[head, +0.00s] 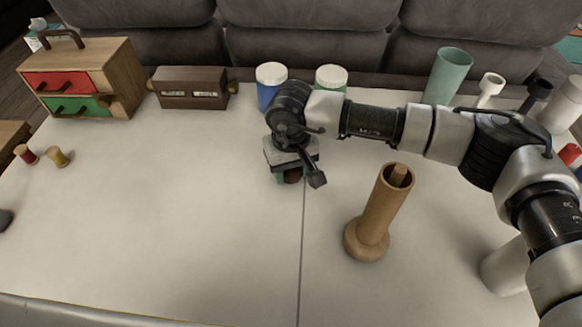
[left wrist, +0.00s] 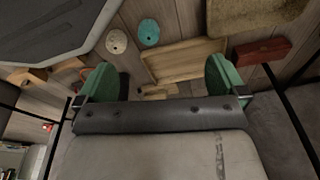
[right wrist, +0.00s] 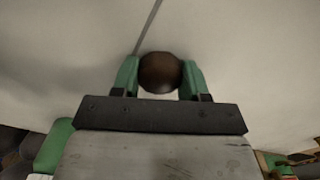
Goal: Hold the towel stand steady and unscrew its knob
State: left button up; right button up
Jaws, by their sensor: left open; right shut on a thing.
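The towel stand (head: 378,215), a tan wooden column on a round base, stands on the white table right of centre, with a narrower peg showing at its top. My right gripper (head: 291,175) points down left of the stand, apart from it. It is shut on a dark brown round knob (right wrist: 160,72), seen between its green fingers in the right wrist view. In the head view the knob (head: 293,178) is mostly hidden by the gripper. My left gripper (left wrist: 160,85) is open and empty in the left wrist view, away from the stand; it is not in the head view.
Two small spools (head: 57,156) lie at left. The left-middle tabletop is clear.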

jog(key=shift+f, duration=0.1)
jog(key=o, duration=1)
